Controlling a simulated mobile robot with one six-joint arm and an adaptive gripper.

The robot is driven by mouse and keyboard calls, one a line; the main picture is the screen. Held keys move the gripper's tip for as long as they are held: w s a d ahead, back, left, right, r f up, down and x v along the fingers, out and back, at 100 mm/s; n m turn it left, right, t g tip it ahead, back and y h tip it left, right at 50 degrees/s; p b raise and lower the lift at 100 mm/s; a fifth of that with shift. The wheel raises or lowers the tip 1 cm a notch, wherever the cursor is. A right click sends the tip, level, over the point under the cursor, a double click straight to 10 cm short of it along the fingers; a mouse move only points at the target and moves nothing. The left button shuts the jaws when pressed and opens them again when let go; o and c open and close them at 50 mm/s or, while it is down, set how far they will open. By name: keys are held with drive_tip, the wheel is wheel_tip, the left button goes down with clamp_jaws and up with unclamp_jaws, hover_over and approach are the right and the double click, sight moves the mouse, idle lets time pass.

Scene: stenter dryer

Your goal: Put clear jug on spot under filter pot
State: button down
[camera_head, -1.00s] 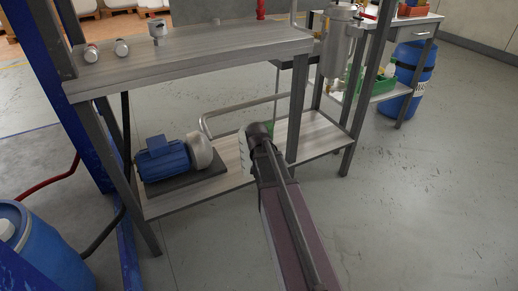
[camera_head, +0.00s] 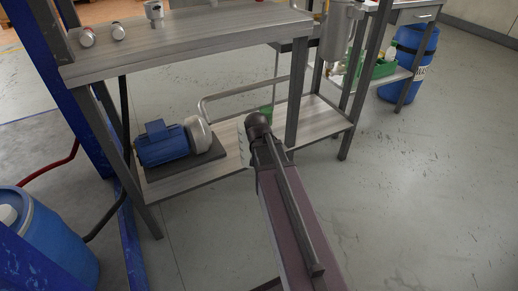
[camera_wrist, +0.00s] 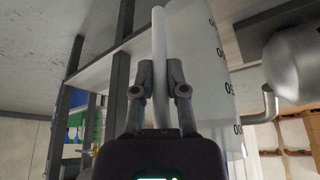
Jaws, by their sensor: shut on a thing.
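My gripper (camera_wrist: 160,78) is shut on the pale handle (camera_wrist: 159,30) of the clear jug. The jug's translucent wall (camera_wrist: 205,75) with dark scale marks fills the middle right of the wrist view. In the head view only a pale sliver of the jug (camera_head: 244,146) shows beside my wrist, in front of the bench's lower shelf; the rest is hidden by my arm. The steel filter pot (camera_head: 337,38) hangs at the bench's right end, its top cut off. A green patch (camera_head: 266,114) on the lower shelf is partly hidden behind my arm.
A blue motor pump (camera_head: 165,144) stands on the lower shelf (camera_head: 195,183), with a bent pipe (camera_head: 235,92) above it. Bench legs (camera_head: 298,95) stand near my arm. A blue drum (camera_head: 45,235) is at left. The floor at right is clear.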

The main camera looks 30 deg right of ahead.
wheel_tip(320, 180, up, 5)
drive_tip(key=p, duration=0.5)
drive_tip(key=shift+r, duration=0.15)
idle(0.3)
